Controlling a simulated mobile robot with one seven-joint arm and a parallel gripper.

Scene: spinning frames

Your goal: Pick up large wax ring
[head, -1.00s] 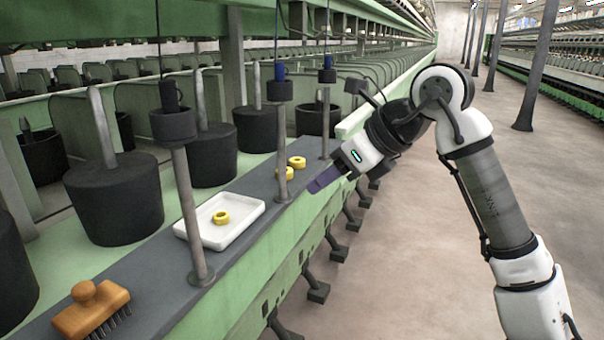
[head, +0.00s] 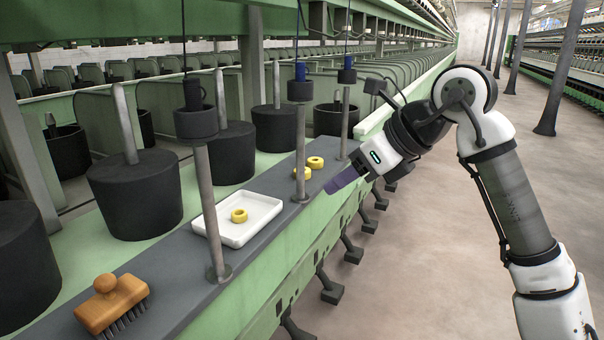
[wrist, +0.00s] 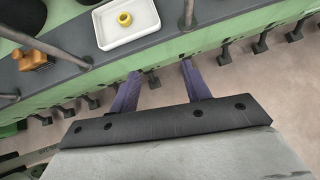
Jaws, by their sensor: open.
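Three yellow wax rings are in the head view. One ring (head: 315,162) lies farthest along the dark grey rail. A second ring (head: 302,174) lies just nearer, partly hidden by a metal post. The third ring (head: 239,216) lies in a white tray (head: 264,232). The far ring looks about as wide as the tray ring despite being farther off, so it is likely the large one. My gripper (head: 333,187) is open and empty, just right of the rail and the two far rings. In the wrist view, its purple fingers (wrist: 158,72) are apart; only the tray ring (wrist: 124,19) shows there.
A wooden brush (head: 112,304) lies at the rail's near end. Upright posts (head: 209,215) stand along the rail, one (head: 300,145) beside the far rings. Black cans (head: 136,195) stand behind the rail. The floor (head: 430,270) to the right is open.

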